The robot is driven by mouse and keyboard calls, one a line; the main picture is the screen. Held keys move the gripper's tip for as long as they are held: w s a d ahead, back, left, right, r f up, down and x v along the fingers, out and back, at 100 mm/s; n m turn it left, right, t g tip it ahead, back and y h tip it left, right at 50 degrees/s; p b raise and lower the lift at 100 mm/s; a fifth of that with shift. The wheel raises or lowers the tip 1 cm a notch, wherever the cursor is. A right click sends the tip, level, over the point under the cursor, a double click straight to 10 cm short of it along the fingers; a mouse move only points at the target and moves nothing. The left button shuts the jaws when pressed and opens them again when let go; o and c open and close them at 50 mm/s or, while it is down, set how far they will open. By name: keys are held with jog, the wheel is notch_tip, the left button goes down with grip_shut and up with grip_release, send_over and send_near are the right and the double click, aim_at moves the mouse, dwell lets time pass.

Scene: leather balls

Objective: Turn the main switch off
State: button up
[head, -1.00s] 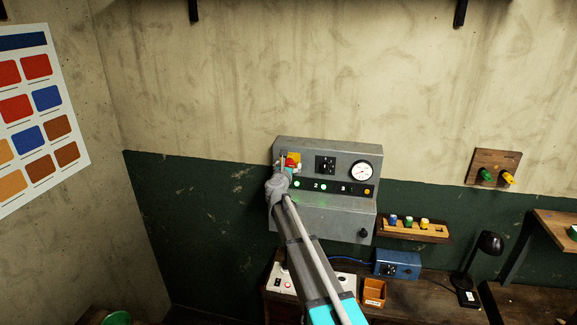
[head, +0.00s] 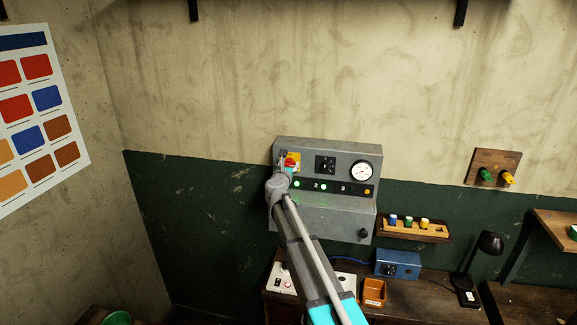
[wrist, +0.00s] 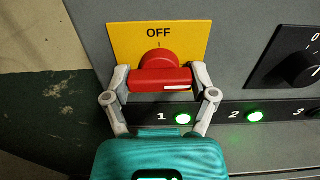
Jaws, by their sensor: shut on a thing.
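The main switch is a red knob (wrist: 160,80) with a bar handle on a yellow plate (wrist: 190,33) marked OFF at the top. In the wrist view the bar lies level, across the plate, with its white mark at the right end, not toward OFF. My gripper (wrist: 161,82) is shut on the bar, one finger at each end. In the head view the red knob (head: 291,168) is small and partly hidden by my gripper (head: 284,168), at the upper left of the grey panel (head: 310,222).
Lamps 1 (wrist: 182,118) and 2 (wrist: 254,116) glow green. A black rotary knob (wrist: 298,68) is to the right of the switch. A gauge (head: 361,171) is on the panel's right. Below are a workbench and a blue box (head: 397,264).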

jog(key=shift+n, duration=0.4)
jog(key=n, duration=0.3)
jog(key=shift+n, duration=0.3)
jog(key=n, duration=0.4)
jog(key=shift+n, duration=0.3)
jog(key=n, duration=0.8)
jog(key=shift+n, duration=0.4)
jog(key=o, duration=1)
jog(key=shift+o, duration=0.2)
